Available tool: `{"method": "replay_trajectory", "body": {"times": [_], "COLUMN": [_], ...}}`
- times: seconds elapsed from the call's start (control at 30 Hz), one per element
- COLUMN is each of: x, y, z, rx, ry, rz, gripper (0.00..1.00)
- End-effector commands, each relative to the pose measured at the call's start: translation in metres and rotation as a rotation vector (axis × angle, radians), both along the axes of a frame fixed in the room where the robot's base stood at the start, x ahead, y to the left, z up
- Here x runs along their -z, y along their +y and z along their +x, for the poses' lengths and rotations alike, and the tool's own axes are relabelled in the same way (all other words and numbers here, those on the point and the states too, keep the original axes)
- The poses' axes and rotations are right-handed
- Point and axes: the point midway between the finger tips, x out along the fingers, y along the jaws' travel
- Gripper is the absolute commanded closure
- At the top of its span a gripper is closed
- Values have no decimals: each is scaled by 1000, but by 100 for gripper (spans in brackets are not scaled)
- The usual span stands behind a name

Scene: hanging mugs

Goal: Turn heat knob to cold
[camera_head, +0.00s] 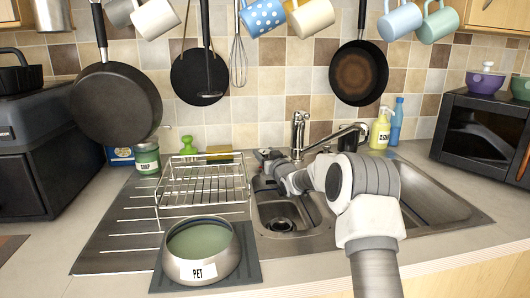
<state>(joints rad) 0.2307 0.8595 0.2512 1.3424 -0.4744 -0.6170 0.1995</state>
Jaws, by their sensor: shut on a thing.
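The sink (440,203) is steel, with a chrome faucet (299,130) rising at its back edge and a spout reaching right. My arm comes in from the bottom right and crosses the sink. My gripper (266,156) is at the back left rim of the sink, just left of the faucet base. It is small in view and partly covered by my wrist. It is shut on what seems to be the heat knob, which is mostly hidden by the fingers. The knob's setting cannot be read.
A wire dish rack (203,186) and a bowl labelled PET (200,268) stand left of the sink. A yellow soap bottle (380,130) and a blue bottle (396,122) stand behind it. Pans and mugs hang above. A microwave (485,135) is at right.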

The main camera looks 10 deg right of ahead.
Motion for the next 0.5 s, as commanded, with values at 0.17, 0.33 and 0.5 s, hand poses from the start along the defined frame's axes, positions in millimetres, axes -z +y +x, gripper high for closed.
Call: {"method": "replay_trajectory", "body": {"times": [0.17,0.33,0.5], "x": [-5,-6,-5], "y": [-2,-2,0], "z": [1,1,0], "rx": [-70,-139,-191], "ry": [-2,-3,-3], "rz": [-1,-1,-1], "gripper": [97,97,97]}}
